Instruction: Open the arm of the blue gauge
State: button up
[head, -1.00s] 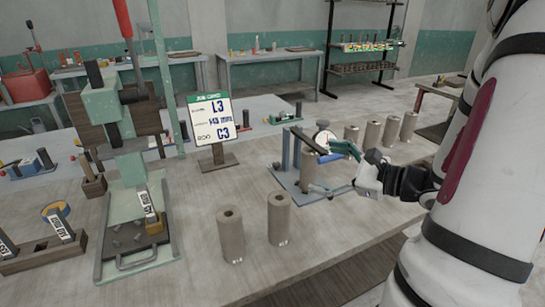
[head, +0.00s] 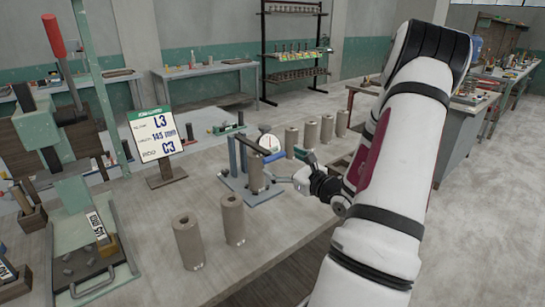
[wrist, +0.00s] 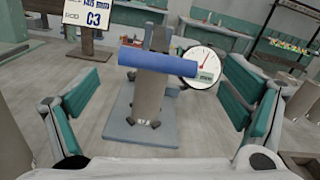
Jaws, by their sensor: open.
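The blue gauge (head: 240,187) stands on the table, with a flat blue-grey base, upright posts and a round white dial (head: 269,144). Its bright blue arm bar (head: 274,157) lies level across the top of a grey-brown clay cylinder (head: 256,178) standing in the gauge. In the wrist view the blue bar (wrist: 158,62) crosses in front of the post, with the dial (wrist: 205,65) at its right end. My gripper (head: 284,170) is at the right side of the gauge. In the wrist view its green-padded fingers are wide apart, one each side of the bar, holding nothing.
Two clay cylinders (head: 187,242) stand in front of the gauge, and several more (head: 310,134) stand behind it to the right. A job card (head: 156,135) on a stand and a green press (head: 75,215) are at the left.

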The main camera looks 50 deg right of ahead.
aim_at(277, 158)
jog(key=shift+x, duration=2.45)
